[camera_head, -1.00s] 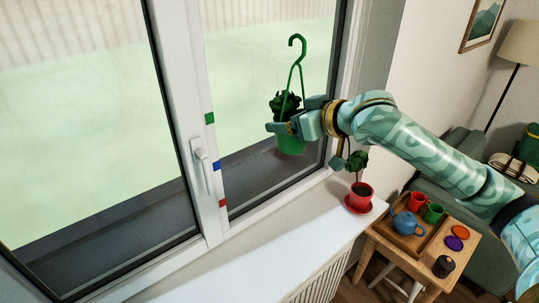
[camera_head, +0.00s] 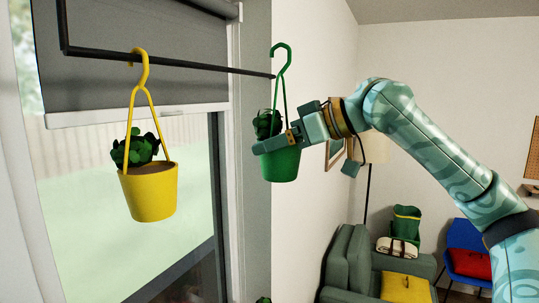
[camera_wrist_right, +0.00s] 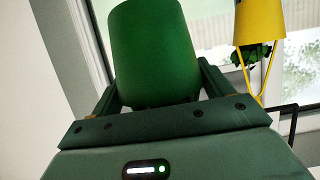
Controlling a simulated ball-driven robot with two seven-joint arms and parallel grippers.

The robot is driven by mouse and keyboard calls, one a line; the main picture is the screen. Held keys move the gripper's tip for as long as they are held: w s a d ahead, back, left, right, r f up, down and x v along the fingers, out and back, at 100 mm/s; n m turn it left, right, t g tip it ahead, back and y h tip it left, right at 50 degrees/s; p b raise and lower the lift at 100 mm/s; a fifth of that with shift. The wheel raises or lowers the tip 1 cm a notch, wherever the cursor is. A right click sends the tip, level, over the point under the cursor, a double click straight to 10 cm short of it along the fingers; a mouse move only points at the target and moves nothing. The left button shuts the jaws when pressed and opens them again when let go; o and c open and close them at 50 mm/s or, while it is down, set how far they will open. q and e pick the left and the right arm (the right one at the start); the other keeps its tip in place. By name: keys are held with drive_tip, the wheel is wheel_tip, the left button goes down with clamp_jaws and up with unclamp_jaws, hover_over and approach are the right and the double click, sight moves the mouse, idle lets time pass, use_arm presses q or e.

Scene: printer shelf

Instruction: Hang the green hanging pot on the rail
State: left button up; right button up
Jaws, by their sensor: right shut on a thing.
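The green hanging pot (camera_head: 281,165) holds a dark leafy plant and a green hanger with a hook on top. My right gripper (camera_head: 285,138) is shut on this pot near its rim and holds it roughly upright. The black rail (camera_head: 205,67) runs across the window top. Its right end meets the green hanger just below the hook's bend in the head view; I cannot tell whether they touch. In the right wrist view the green pot (camera_wrist_right: 155,50) sits between the fingers (camera_wrist_right: 158,90). My left gripper is not in view.
A yellow hanging pot (camera_head: 150,190) hangs from the rail's left part and shows in the right wrist view (camera_wrist_right: 260,22). A grey blind (camera_head: 140,50) is behind the rail. The rail is clear between both pots. A green sofa (camera_head: 345,265) stands below right.

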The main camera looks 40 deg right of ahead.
sight(278, 122)
drive_tip(key=shift+w+a+r, duration=0.15)
drive_tip(key=shift+w+a, duration=0.2)
drive_tip(key=w, duration=0.1)
drive_tip(key=w+a+p, duration=0.1)
drive_tip(key=w, duration=0.1)
drive_tip(key=shift+w+a, duration=0.1)
drive_tip(key=shift+w, duration=0.1)
drive_tip(key=r+x, duration=0.1)
drive_tip(key=x, duration=0.8)
drive_tip(key=shift+w, duration=0.3)
drive_tip(key=shift+a+r, duration=0.15)
drive_tip(key=shift+a, duration=0.05)
drive_tip(key=o, duration=1.3)
drive_tip(key=shift+c, duration=0.2)
drive_tip(key=b+v, duration=0.2)
drive_tip(key=v, duration=1.4)
drive_tip(key=shift+s, duration=0.1)
